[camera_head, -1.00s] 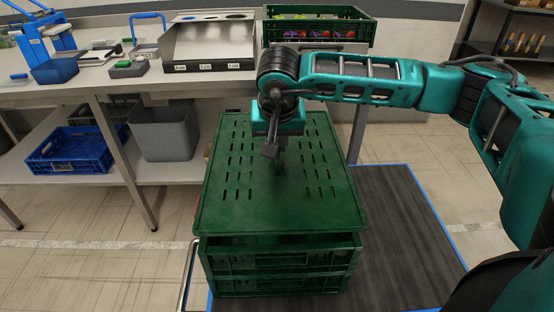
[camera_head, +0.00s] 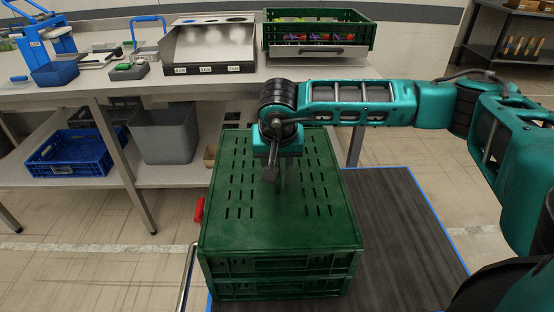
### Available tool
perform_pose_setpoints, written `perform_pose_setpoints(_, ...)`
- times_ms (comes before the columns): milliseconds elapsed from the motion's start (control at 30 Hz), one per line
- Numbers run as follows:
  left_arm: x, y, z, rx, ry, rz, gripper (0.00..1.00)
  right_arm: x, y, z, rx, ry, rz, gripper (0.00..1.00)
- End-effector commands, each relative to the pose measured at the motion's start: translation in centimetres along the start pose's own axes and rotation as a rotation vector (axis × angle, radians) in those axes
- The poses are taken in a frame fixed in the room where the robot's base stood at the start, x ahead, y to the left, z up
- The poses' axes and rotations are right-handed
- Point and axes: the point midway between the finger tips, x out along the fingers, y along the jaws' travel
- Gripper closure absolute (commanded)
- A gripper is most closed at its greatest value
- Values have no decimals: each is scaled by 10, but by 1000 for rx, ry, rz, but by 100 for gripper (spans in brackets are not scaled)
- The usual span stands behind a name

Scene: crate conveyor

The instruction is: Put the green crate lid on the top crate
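The green crate lid (camera_head: 240,225) is a flat slotted panel. It lies over the top crate (camera_head: 290,264) of a stack of green crates, its edges close to the crate's rim; I cannot tell whether it is fully seated. Another green crate (camera_head: 285,287) is below. My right gripper (camera_head: 274,176) points down over the middle of the lid. Its fingertips are small and dark at the lid's surface, so I cannot tell if they are open or shut. My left gripper is not in view.
A white workbench (camera_head: 115,85) stands behind the stack. It bears a metal bin (camera_head: 213,45) and a filled green crate (camera_head: 318,33). A blue crate (camera_head: 68,155) and a grey bin (camera_head: 165,135) sit on its lower shelf. Dark flooring (camera_head: 405,240) lies right of the stack.

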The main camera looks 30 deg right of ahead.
Motion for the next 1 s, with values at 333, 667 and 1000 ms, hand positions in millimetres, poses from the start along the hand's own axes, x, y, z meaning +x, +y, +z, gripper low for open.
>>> perform_pose_setpoints(333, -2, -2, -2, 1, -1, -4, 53, -25, -1, -1, -1, 3, -4, 61)
perform_pose_setpoints(667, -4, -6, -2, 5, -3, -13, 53, -94, -1, -1, -1, 3, -3, 61)
perform_pose_setpoints(1000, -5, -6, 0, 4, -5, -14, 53, -121, 0, 0, -1, 0, -1, 61)
